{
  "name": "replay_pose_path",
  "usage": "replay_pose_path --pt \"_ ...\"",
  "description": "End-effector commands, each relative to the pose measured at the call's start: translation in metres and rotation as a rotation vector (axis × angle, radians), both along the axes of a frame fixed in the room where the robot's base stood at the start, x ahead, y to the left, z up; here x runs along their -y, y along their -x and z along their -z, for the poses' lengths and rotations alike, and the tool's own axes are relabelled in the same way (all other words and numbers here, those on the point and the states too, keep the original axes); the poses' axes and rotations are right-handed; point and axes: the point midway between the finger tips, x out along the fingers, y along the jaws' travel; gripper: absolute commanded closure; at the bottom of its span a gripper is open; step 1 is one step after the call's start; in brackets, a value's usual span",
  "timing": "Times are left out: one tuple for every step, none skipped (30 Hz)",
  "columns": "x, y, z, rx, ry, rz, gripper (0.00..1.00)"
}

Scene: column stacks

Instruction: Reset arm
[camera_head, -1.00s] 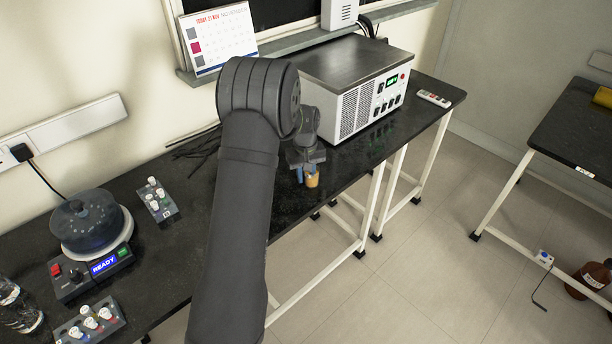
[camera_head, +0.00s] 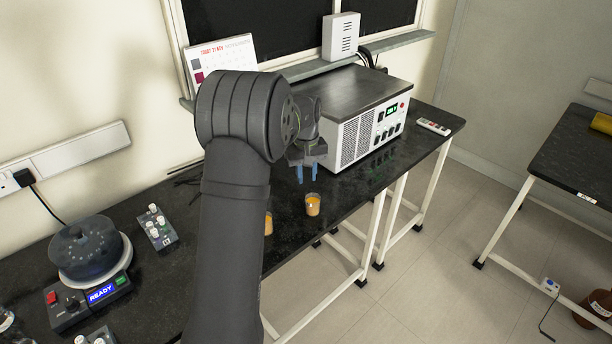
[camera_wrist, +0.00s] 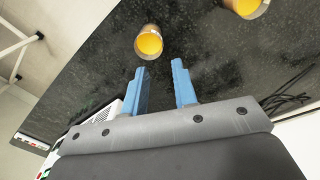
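My gripper (camera_head: 307,174) hangs above the black bench near its front edge, in front of the white instrument box. Its two blue fingers are apart with nothing between them, and they also show in the wrist view (camera_wrist: 160,90). A small glass with orange content (camera_head: 313,205) stands upright on the bench just beyond the fingertips, apart from them; it also shows in the wrist view (camera_wrist: 149,42). A second such glass (camera_head: 268,224) stands to its left, partly hidden by my arm in the head view; the wrist view cuts it at the top edge (camera_wrist: 245,6).
The white instrument box (camera_head: 362,125) stands behind my gripper. A round device with a READY display (camera_head: 88,256) and racks with white-capped vials (camera_head: 157,228) stand at the left. A remote (camera_head: 433,127) lies at the far right of the bench (camera_head: 345,195). A calendar (camera_head: 226,54) leans behind.

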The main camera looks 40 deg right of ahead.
Motion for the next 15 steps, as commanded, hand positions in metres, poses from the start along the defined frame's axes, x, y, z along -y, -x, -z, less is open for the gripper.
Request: replay_pose_path --pt "0.000 0.000 0.000 0.000 0.000 0.000 0.74" --pt "0.000 0.000 0.001 -0.001 0.000 0.000 0.74" --pt "0.000 0.000 0.003 -0.001 -0.001 0.000 0.74" --pt "0.000 0.000 0.004 -0.001 -0.002 0.000 0.74" --pt "0.000 0.000 0.007 -0.001 -0.002 0.000 0.74" --pt "0.000 0.000 0.011 -0.002 -0.003 0.000 0.74" --pt "0.000 0.001 0.014 -0.002 -0.003 0.000 0.74" --pt "0.000 0.001 0.019 -0.002 -0.003 0.000 0.74" --pt "0.000 0.001 0.025 -0.002 -0.003 0.000 0.74" --pt "0.000 0.001 0.030 -0.003 -0.003 0.000 0.74" --pt "0.000 0.001 0.036 -0.003 -0.003 0.000 0.74" --pt "0.000 0.001 0.044 -0.003 -0.003 0.000 0.74" --pt "0.000 0.001 0.050 -0.003 -0.003 0.000 0.74" --pt "0.000 0.001 0.056 -0.002 -0.003 0.001 0.74" --pt "0.000 0.001 0.065 -0.004 -0.004 0.001 0.74"
